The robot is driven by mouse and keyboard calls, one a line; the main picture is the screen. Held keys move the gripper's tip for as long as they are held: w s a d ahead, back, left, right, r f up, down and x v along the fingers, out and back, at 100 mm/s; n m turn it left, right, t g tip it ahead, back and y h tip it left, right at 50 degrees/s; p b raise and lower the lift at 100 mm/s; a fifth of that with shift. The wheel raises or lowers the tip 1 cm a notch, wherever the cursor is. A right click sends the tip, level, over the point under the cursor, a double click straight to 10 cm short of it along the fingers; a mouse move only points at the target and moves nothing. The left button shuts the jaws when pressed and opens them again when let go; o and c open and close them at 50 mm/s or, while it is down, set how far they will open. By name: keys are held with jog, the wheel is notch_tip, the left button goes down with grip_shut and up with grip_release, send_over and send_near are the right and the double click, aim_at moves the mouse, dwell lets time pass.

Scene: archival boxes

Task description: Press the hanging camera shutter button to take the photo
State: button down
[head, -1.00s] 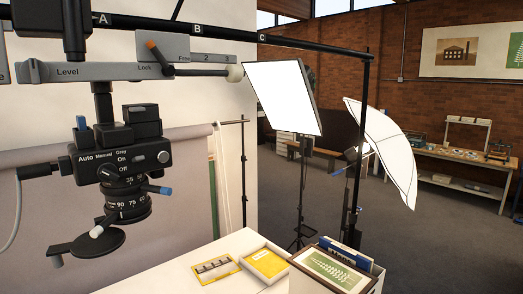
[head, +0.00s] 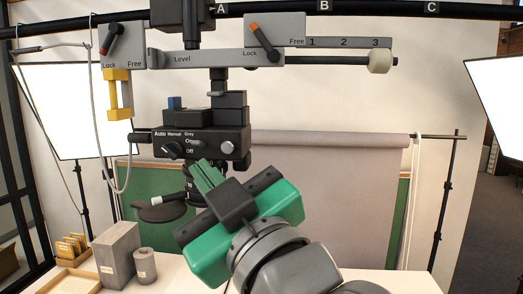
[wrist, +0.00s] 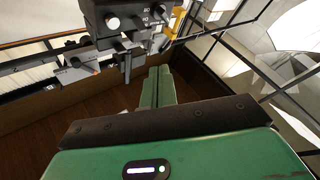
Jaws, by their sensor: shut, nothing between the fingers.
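The hanging camera (head: 210,141) is a black body with a lens below, hung from a grey Level/Lock bar (head: 215,58). On its front are a dial marked Auto, Manual, Grey, an On/Off switch (head: 192,142) and a round silver button (head: 227,148) at the right; the button has no readable label. My green gripper (head: 208,174) is shut and empty. In the head view its fingertips appear just below the camera's front panel and cover part of the lens; I cannot tell whether they touch. The wrist view shows the fingers (wrist: 158,84) below the camera (wrist: 128,20).
A black rail (head: 375,8) marked A, B, C runs overhead. A yellow block (head: 117,94) hangs at the left. A white table holds a grey box (head: 117,254), a grey cylinder (head: 145,265) and a tray (head: 75,283). Lit panels stand at both sides.

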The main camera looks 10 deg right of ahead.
aim_at(228, 147)
jog(key=shift+a, duration=0.15)
jog(key=shift+w, duration=0.15)
jog(key=w, duration=0.2)
jog(key=w+d, duration=0.1)
jog(key=w, duration=0.2)
jog(key=w+d+p, duration=0.1)
jog(key=w, duration=0.2)
jog(key=shift+w+d, duration=0.1)
jog(key=shift+d, duration=0.15)
dwell(1.7)
jog(key=shift+w+d, duration=0.1)
jog(key=shift+w, duration=0.3)
jog(key=shift+w+d, duration=0.15)
jog(key=shift+w, duration=0.3)
dwell(0.5)
jog(key=shift+s, duration=0.1)
jog(key=shift+s+a+b, duration=0.25)
jog(key=shift+s+b, duration=0.15)
jog(key=shift+s, duration=0.35)
